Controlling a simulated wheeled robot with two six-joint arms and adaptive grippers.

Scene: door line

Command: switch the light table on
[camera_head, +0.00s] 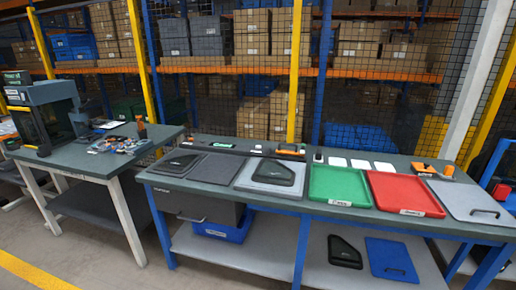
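A pale grey flat panel (249,183) lies on the long bench, left of the green tray, with a black door-trim-like part on it. It may be the light table; I cannot tell whether it is lit, and no switch is clear at this size. A small white item (257,148) sits behind it. Another grey panel (465,196) with a black handle lies at the bench's right end. Neither of my grippers is in view.
The long bench (290,206) also carries dark mats (216,168), a green tray (339,187), a red tray (405,194) and small tools at the back. A left bench (85,166) holds a dark machine (48,113). Floor shows between the benches.

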